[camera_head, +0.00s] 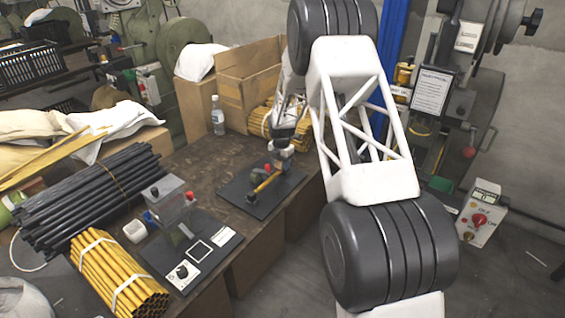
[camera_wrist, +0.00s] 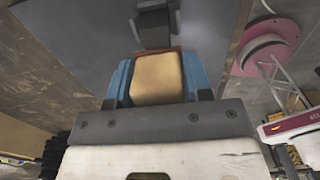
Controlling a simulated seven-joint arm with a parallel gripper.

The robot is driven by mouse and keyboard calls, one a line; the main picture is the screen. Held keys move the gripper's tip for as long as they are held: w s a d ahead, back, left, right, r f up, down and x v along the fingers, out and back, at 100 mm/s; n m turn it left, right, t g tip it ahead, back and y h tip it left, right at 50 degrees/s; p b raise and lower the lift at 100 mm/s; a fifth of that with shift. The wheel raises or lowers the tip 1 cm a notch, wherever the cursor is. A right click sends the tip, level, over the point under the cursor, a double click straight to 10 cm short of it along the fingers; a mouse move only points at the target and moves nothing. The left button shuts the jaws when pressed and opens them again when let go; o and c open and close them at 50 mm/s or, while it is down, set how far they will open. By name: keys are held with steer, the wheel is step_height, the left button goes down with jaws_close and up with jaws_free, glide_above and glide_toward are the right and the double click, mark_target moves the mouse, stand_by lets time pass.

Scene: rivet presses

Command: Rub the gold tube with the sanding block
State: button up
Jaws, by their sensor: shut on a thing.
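My gripper (camera_wrist: 160,82) is shut on a tan block with a brownish far edge, the sanding block (camera_wrist: 157,78), held between blue fingers in the wrist view. In the head view my gripper (camera_head: 281,158) is low over the dark plate on the right part of the workbench. The short gold tube (camera_head: 265,184) lies slanted in a dark holder on that plate, just below and left of my gripper. I cannot tell whether the block touches the tube. The tube is not clearly seen in the wrist view, where a dark grey piece (camera_wrist: 153,27) stands beyond the block.
A grey press (camera_head: 172,200) stands on a second dark plate to the left. A bundle of gold tubes (camera_head: 115,275) and a pile of black tubes (camera_head: 90,190) lie further left. A bottle (camera_head: 218,122) and cardboard box (camera_head: 245,80) stand behind. Bare bench (camera_head: 205,165) lies between the plates.

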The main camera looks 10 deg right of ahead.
mark_target(275, 168)
steer(key=shift+s+a, duration=0.6)
steer(key=shift+s+a+f, duration=0.25)
steer(key=shift+s+a, duration=0.05)
steer(key=shift+s+a+r, duration=0.1)
steer(key=shift+s+a, duration=0.4)
steer(key=shift+a, duration=0.05)
step_height(275, 168, up, 8)
steer(key=shift+d, duration=0.1)
steer(key=shift+w+d, duration=0.15)
steer(key=shift+w, duration=0.05)
steer(key=shift+f, duration=0.2)
